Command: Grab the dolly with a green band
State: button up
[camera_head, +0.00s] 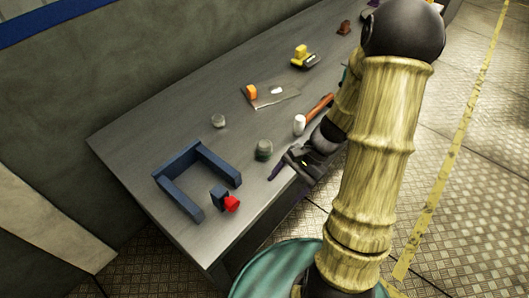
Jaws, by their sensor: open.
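A small upright grey cylinder (264,149) with a dark greenish lower part stands near the front edge of the grey table (160,125). It looks like the dolly with the green band, but it is small in view. My gripper (289,178) is open and empty, just to the right of and nearer than this piece, by the table's front edge. A gap shows between them in the picture; their distance in depth is hard to tell. My arm hides part of the table on the right.
A similar grey piece (218,121) stands farther back. A white-headed mallet (301,123) with an orange handle lies close to my gripper. A blue U-shaped frame (168,184) and a blue-and-red piece (231,204) are at the left. Bare table lies between them.

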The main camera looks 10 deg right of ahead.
jog(key=w+d+f+m+t+y+b, duration=0.2)
jog(key=w+d+f+m+t+y, duration=0.4)
jog(key=w+d+m+t, duration=0.4)
jog(key=d+f+m+t, duration=0.1)
jog(key=m+t, duration=0.2)
jog(key=m, duration=0.2)
jog(key=shift+w+f+t+y+b, duration=0.2)
jog(key=shift+w+t+y+b, duration=0.1)
jog(key=shift+b, duration=0.1)
jog(key=p, duration=0.2)
send_near(258, 144)
jog(key=w+a, duration=0.1)
jog(key=w+a+f, duration=0.1)
jog(key=w, duration=0.1)
jog(key=shift+w+a, duration=0.1)
jog(key=shift+a, duration=0.25)
jog(key=p+x, duration=0.1)
jog(key=x, duration=0.4)
jog(key=shift+w+a, duration=0.3)
